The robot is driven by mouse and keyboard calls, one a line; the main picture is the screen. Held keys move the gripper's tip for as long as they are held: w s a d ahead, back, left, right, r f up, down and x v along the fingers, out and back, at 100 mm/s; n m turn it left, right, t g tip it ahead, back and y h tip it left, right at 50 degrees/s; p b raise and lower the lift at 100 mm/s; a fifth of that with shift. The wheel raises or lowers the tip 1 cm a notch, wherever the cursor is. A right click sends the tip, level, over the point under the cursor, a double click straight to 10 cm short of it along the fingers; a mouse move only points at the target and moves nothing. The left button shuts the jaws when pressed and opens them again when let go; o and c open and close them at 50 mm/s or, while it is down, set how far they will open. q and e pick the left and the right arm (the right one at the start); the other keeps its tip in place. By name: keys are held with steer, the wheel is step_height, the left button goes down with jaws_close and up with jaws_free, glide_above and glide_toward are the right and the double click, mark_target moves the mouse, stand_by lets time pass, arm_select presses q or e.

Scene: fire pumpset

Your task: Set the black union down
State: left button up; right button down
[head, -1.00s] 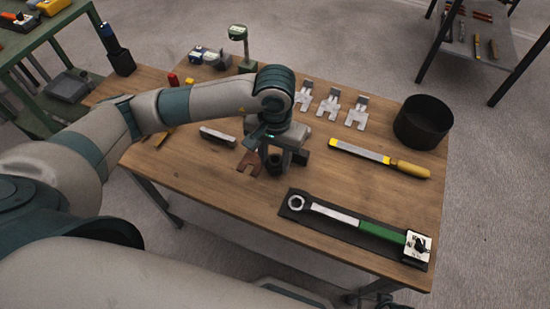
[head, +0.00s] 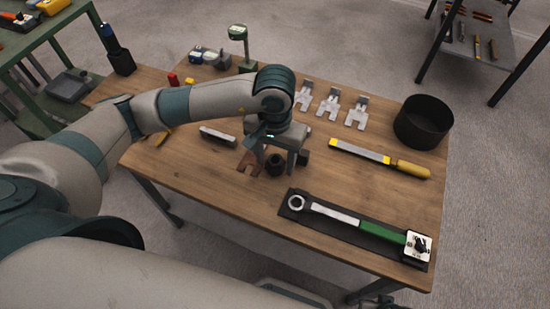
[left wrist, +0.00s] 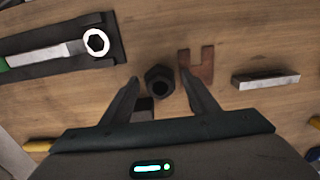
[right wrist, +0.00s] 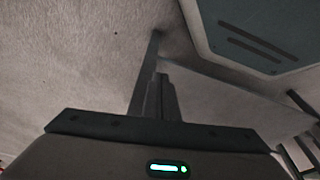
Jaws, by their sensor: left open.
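The black union (head: 275,164) stands on the wooden table, next to a brown notched plate (head: 248,162). In the left wrist view the union (left wrist: 159,80) shows its hexagonal top and dark bore. My left gripper (head: 277,157) is above it and open. In the left wrist view its fingertips (left wrist: 160,79) are on either side of the union, with a gap on each side. My right gripper (right wrist: 157,75) is away from the tabletop items, with its fingers together and nothing seen between them.
A wrench (head: 340,217) lies on a dark mat in front. A file (head: 360,151), a black round bin (head: 424,121) and grey notched plates (head: 330,103) are to the right and behind. A metal bar (head: 217,137) lies to the left. The table's front left is bare.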

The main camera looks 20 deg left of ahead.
mark_target(275, 160)
arm_select(q)
steer(key=shift+r, duration=0.9)
step_height(275, 160, up, 5)
steer(key=shift+f+b, duration=0.2)
steer(key=shift+b, duration=0.15)
steer(key=shift+r, duration=2.9)
arm_select(e)
steer(key=shift+r, duration=1.15)
arm_select(q)
steer(key=shift+c, duration=0.5)
arm_select(e)
steer(key=shift+f, duration=0.1)
arm_select(q)
steer(key=shift+s+f, duration=0.1)
arm_select(e)
steer(key=shift+s, duration=0.15)
